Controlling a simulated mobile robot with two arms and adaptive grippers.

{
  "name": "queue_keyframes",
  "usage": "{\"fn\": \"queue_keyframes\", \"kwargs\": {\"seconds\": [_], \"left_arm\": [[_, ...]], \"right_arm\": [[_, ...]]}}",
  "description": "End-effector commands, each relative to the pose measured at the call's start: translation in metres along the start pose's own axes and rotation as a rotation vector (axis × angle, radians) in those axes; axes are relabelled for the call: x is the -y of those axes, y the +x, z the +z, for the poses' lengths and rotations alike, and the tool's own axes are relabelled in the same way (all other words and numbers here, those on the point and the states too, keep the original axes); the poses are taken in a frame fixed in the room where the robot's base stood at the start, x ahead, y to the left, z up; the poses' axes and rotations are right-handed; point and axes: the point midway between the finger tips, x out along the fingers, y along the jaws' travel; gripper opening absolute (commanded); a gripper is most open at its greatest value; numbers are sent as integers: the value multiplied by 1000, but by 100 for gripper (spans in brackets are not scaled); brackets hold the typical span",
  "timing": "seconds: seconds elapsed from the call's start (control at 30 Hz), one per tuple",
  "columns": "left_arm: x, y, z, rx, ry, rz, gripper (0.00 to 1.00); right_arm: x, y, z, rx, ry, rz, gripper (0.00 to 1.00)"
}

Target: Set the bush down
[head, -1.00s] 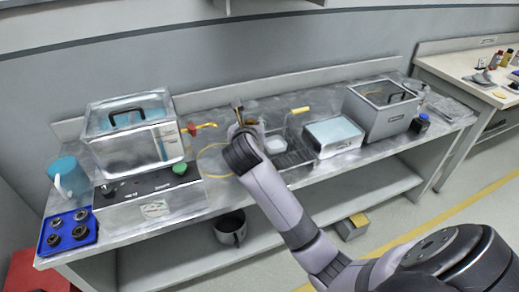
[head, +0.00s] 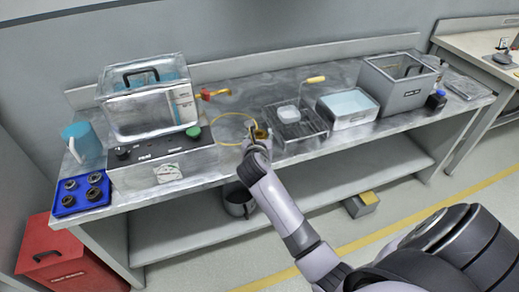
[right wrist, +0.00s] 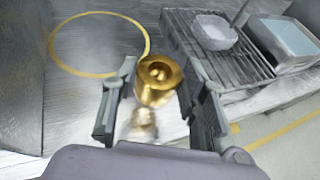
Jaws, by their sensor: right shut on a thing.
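The bush (right wrist: 158,82) is a small gold flanged ring with a hole, between the fingers of my right gripper (right wrist: 158,98). The gripper is shut on it. In the head view the bush (head: 261,133) shows small at the tip of my right gripper (head: 257,141), near the front of the steel bench (head: 226,173). A yellow ring marking (right wrist: 68,66) lies on the bench, left of the bush in the wrist view; it also shows in the head view (head: 222,118). The bush appears outside this ring; its height above the bench is hard to tell. My left gripper is out of view.
A wire rack (head: 312,127) with a white dish (head: 288,113) stands right of my gripper. A lidded clear bath (head: 150,108) with a red-and-yellow tap (head: 208,94) is on the left. A blue tray (head: 69,203) holds several dark rings. The bench inside the yellow ring is clear.

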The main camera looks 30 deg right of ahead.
Motion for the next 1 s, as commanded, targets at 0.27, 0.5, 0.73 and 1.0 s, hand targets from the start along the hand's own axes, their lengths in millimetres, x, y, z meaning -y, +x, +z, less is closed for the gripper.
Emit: {"fn": "queue_keyframes", "kwargs": {"seconds": [0.27,0.5,0.73,1.0], "left_arm": [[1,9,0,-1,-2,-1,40],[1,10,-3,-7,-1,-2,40],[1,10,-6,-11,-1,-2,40],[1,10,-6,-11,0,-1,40]], "right_arm": [[0,13,-32,0,-1,0,0],[-1,17,-41,3,1,2,0],[-1,17,-42,3,-1,2,0],[0,18,-45,0,-1,1,55]]}}
